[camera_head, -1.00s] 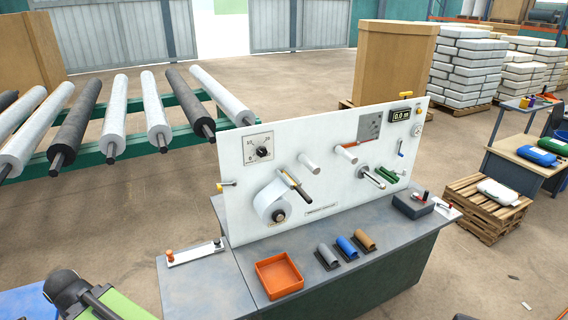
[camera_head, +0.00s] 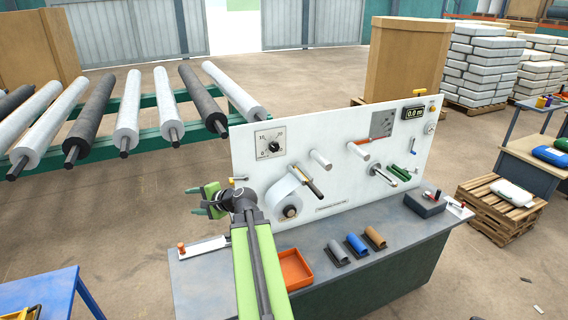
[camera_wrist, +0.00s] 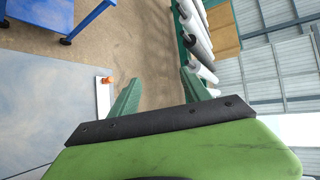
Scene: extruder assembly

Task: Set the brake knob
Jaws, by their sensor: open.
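The brake knob (camera_head: 274,147) is a small black knob on a square dial plate at the upper left of the upright white panel (camera_head: 400,148). The dial has printed numbers; the knob's exact setting is too small to read. My gripper (camera_head: 193,200) is to the left of the panel, lower than the dial and apart from it. Its two green fingers point left, away from the dial. In the wrist view my gripper (camera_wrist: 160,90) is open and empty, and the knob does not show there.
An orange tray (camera_head: 296,268) and several coloured pieces lie on the grey bench. A white plate with an orange knob (camera_head: 203,248) is at its left end. A blue table (camera_head: 45,290) stands at lower left.

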